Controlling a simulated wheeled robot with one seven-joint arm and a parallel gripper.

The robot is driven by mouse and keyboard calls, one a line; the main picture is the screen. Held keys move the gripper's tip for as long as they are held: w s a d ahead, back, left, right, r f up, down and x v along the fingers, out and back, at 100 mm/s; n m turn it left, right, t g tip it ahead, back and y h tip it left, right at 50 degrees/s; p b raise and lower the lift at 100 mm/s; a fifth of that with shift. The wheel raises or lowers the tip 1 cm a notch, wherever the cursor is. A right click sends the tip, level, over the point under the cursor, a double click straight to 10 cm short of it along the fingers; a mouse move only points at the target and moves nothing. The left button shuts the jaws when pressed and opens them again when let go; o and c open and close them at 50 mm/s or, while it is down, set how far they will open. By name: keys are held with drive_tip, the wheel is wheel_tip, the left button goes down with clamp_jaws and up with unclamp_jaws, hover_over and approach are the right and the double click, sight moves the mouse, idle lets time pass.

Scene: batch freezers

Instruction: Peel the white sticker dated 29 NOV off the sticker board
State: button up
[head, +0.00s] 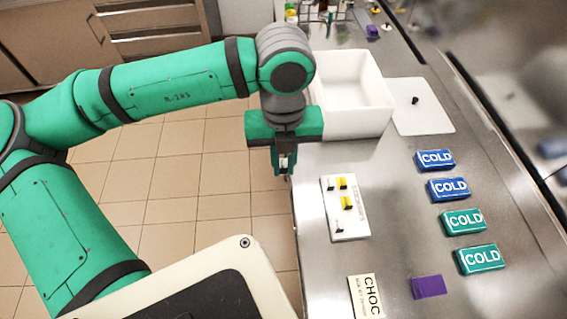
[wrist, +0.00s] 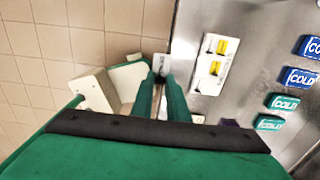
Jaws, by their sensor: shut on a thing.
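The sticker board (head: 350,222) is a white panel flat on the steel counter, with yellow and white stickers with dark tabs on it. It also shows in the wrist view (wrist: 208,82). A white sticker (head: 340,227) sits near its front end; its date is too small to read. My gripper (head: 284,170) is left of and behind the board, above the counter's left edge. In the wrist view my gripper (wrist: 161,78) is shut on a small white piece (wrist: 160,62), apparently a sticker, apart from the board. Its print cannot be read.
Blue and green COLD packs (head: 450,189) lie along the right of the counter. A CHOC card (head: 367,297) and a purple block (head: 427,287) lie in front. A white bin (head: 360,115) and a white sheet (head: 430,118) are behind. The counter between board and packs is clear.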

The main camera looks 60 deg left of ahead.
drive_tip(key=shift+r, duration=0.8)
